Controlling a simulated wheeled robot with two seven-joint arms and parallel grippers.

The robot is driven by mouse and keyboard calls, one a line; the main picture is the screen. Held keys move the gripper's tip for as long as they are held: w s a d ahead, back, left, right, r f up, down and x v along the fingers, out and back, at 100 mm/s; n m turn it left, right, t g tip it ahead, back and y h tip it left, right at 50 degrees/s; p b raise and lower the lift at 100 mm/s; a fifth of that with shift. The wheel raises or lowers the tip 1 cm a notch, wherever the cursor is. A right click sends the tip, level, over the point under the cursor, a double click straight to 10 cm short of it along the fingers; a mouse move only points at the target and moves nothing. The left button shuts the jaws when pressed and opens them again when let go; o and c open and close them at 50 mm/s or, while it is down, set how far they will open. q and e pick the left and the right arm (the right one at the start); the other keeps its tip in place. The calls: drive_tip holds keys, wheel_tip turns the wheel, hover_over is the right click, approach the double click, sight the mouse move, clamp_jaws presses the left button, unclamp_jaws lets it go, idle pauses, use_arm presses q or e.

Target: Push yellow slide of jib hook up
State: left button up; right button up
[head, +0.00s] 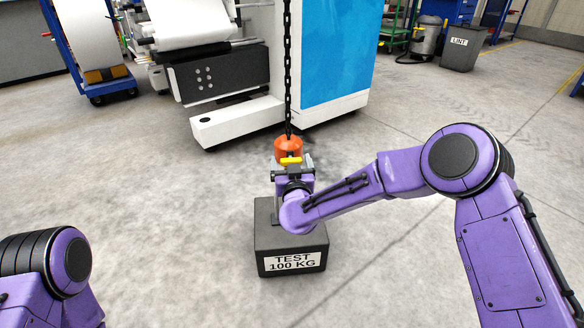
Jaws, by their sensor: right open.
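The orange jib hook block (288,146) hangs from a dark chain (287,70) in the middle of the head view. The yellow slide (291,161) shows as a small bar just below the orange part. My right gripper (291,168) is at the hook, in front of its lower part, with the yellow slide at its fingertips. It is open; I cannot tell whether it touches the slide. The hook's lower end is hidden behind my gripper. A dark test weight (265,236) marked 100 KG is below on the floor. My left gripper is out of view.
A white and blue machine (335,60) stands behind the hook, with a low white base (238,122). A blue cart with a roll (95,45) is at the back left. A grey lint bin (462,50) is at the back right. Floor around the weight is clear.

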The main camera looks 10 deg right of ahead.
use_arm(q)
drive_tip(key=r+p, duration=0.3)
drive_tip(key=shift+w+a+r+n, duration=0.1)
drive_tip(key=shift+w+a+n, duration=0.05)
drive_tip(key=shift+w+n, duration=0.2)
use_arm(e)
drive_tip(key=s+a, duration=0.1)
drive_tip(key=s, duration=0.9)
